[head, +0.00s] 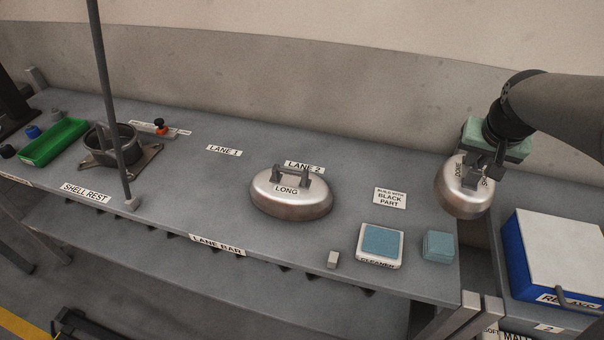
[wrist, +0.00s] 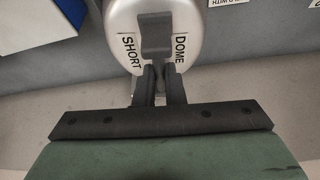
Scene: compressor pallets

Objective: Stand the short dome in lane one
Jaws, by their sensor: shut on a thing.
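The short dome (head: 456,202) is a rounded silver shell labelled "DOME" and "SHORT". My gripper (head: 472,178) is shut on its dark handle and holds it in the air by the right end of the bench, tilted in the head view. In the wrist view the short dome (wrist: 127,24) shows at the top, with my fingers (wrist: 159,88) at its dark handle (wrist: 156,35). The "LANE 1" label (head: 224,150) lies on the bench with bare surface around it. A long dome (head: 290,199) marked "LONG" stands by the "LANE 2" label (head: 304,167).
A cleaner pad (head: 381,242), a teal block (head: 438,246) and a small grey block (head: 333,259) lie at the front right. A thin upright post (head: 112,100) stands left of lane one. A round grey housing (head: 112,145) and green tray (head: 54,142) are farther left. A blue box (head: 550,250) is at right.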

